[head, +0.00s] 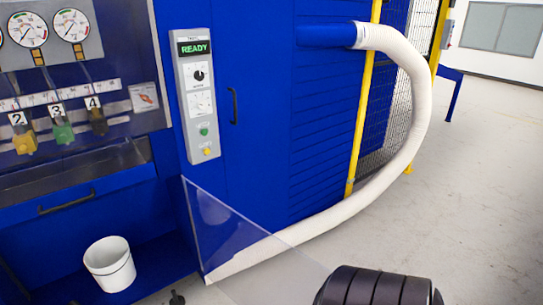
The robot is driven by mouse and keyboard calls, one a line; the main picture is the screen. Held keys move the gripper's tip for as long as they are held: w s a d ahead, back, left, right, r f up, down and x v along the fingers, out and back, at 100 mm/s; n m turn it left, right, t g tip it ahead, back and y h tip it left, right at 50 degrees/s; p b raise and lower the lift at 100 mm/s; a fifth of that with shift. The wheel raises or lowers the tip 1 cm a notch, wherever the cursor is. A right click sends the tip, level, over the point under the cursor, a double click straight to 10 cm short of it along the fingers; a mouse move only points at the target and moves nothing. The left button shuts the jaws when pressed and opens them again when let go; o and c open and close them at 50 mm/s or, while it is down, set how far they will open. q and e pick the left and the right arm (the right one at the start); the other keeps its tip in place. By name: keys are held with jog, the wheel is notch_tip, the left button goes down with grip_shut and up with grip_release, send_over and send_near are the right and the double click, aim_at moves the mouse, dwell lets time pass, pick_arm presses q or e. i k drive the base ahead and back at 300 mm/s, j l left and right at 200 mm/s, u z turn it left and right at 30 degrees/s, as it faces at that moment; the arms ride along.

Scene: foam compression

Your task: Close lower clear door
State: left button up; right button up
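The lower clear door (232,240) is a transparent panel hinged at the right side of the lower opening in the blue machine. It stands open, swung out toward me, and its near part runs out of the picture at the bottom. The lower compartment (55,262) behind the opening is uncovered, with a white bucket (109,264) standing in it. A black ribbed part of my arm shows at the bottom right, overlapping the door's near end; I cannot tell if they touch. Neither of my grippers is clearly in view.
A control box (196,95) reads READY. A white hose (415,110) curves down to the floor behind the door. A small dark object (177,298) shows at the bottom edge. Floor at right is clear.

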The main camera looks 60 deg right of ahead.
aim_at(259, 227)
jog(key=k+l+u, duration=0.1)
jog(key=k+l, duration=0.7)
jog(key=l, duration=0.8)
jog(key=k+l+u, duration=0.1)
jog(key=l, duration=0.7)
jog(key=k+l, duration=0.15)
jog(key=l, duration=0.65)
jog(key=i+l, duration=0.1)
jog(key=i, duration=0.25)
